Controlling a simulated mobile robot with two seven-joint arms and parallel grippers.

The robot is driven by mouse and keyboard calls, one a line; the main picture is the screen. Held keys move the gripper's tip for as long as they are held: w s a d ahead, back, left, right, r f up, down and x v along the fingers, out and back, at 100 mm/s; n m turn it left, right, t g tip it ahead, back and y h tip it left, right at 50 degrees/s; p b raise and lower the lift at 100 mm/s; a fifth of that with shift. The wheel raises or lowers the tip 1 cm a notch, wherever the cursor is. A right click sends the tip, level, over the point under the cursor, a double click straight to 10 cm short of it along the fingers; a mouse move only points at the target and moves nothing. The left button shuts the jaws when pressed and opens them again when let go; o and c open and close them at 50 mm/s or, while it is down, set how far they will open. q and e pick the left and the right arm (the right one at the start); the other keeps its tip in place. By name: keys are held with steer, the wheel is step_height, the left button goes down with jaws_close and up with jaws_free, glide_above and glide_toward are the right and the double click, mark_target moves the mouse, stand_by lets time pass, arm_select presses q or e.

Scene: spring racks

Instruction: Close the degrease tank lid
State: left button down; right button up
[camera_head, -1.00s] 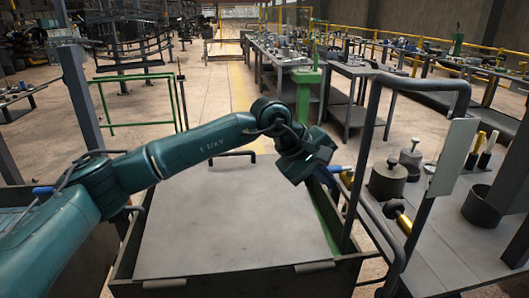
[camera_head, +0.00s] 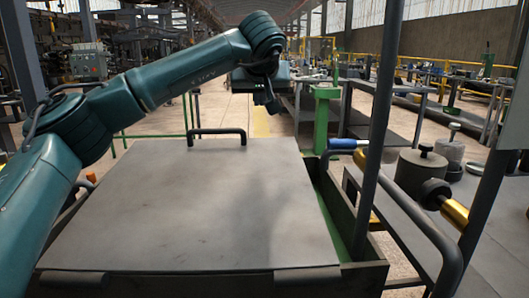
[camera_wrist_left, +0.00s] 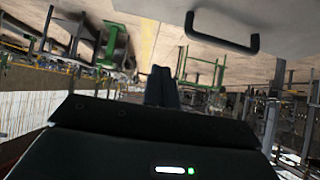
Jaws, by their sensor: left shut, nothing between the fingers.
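The degrease tank lid (camera_head: 190,205) is a flat grey plate over the dark tank (camera_head: 362,262) in the head view. Its near edge is at two hinge blocks, and a dark bar handle (camera_head: 216,133) stands at its far edge. A green strip of the tank shows along the lid's right side. I cannot tell whether the lid lies fully flat. My left gripper (camera_head: 271,101) is shut and empty, above and beyond the far edge, right of the handle and apart from it. In the left wrist view the shut fingers (camera_wrist_left: 162,86) show beside the handle (camera_wrist_left: 222,34). My right gripper is not in view.
A dark tubular frame (camera_head: 378,130) rises close on the tank's right. Beyond it a bench holds a dark cylindrical weight (camera_head: 421,172) and a gold-handled tool (camera_head: 446,205). A green post (camera_head: 322,120) stands behind the tank. The aisle behind is open floor.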

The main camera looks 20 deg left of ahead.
arm_select(q)
glide_above(258, 141)
steer(key=f, duration=0.7)
steer(key=shift+s+b, duration=0.2)
steer(key=shift+b, duration=0.15)
step_height(258, 141, down, 2)
steer(key=shift+f+b, duration=0.25)
steer(key=shift+b, duration=0.25)
steer(key=shift+w+f, duration=0.1)
steer(key=shift+f, duration=0.4)
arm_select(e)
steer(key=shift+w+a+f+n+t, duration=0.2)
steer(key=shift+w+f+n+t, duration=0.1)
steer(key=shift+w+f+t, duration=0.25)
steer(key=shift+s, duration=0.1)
